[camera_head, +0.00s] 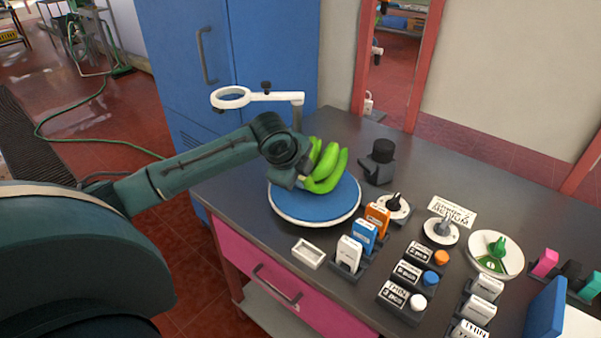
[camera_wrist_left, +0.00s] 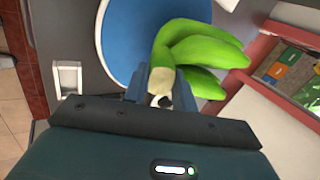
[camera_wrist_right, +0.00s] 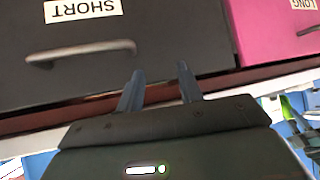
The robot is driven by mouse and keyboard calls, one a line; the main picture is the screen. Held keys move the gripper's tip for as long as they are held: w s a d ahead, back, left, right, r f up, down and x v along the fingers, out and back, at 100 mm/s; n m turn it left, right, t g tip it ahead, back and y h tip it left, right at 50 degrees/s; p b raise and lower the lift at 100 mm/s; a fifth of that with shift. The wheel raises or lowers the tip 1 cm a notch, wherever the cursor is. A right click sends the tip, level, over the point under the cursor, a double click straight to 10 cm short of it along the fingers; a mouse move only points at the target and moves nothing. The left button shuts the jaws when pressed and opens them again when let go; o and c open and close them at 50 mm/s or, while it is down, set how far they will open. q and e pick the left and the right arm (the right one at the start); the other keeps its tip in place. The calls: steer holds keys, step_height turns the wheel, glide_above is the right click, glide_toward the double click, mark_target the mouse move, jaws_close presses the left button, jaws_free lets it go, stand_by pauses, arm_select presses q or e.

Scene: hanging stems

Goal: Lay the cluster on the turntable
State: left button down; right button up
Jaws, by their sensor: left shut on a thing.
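The cluster is a bunch of green bananas (camera_head: 330,167), over the back part of the blue turntable (camera_head: 308,207) with its white rim. My left gripper (camera_head: 302,172) reaches it from the left. In the left wrist view the left fingers (camera_wrist_left: 160,88) are shut on the pale stem end of the cluster (camera_wrist_left: 200,50), and the bananas fan out to the upper right, partly over the turntable disc (camera_wrist_left: 128,40). I cannot tell whether the bananas touch the disc. My right gripper (camera_wrist_right: 160,85) shows only in the right wrist view, open and empty in front of the drawers.
A white ring magnifier on an arm (camera_head: 232,98) stands behind the turntable. A black knobbed device (camera_head: 380,162) is to its right. A small white tray (camera_head: 308,254) and several labelled blocks lie in front. A dark drawer labelled SHORT (camera_wrist_right: 100,50) faces my right gripper.

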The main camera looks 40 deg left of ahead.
arm_select(q)
steer(key=shift+w+f, duration=0.1)
steer(key=shift+f, duration=0.25)
steer(key=c, duration=1.1)
jaws_free()
steer(key=shift+o, duration=0.2)
steer(key=shift+s+f, duration=0.25)
steer(key=v, duration=1.3)
steer(key=s+d+f+n+g+h, duration=0.15)
steer(key=s+d+f+n, duration=0.45)
steer(key=d+f, duration=0.7)
steer(key=s+f+n+g, duration=0.1)
steer(key=s+f+n, duration=0.3)
steer(key=s, duration=0.4)
steer(key=s+f+n, duration=0.4)
steer(key=s+n, duration=0.1)
steer(key=s, duration=0.2)
steer(key=w+d+f+t+h, duration=0.1)
steer(key=w+d+f+t, duration=0.4)
steer(key=f, duration=0.4)
steer(key=shift+d+f+t+h+b, duration=0.3)
steer(key=shift+t+h+b, duration=0.05)
steer(key=shift+t, duration=0.2)
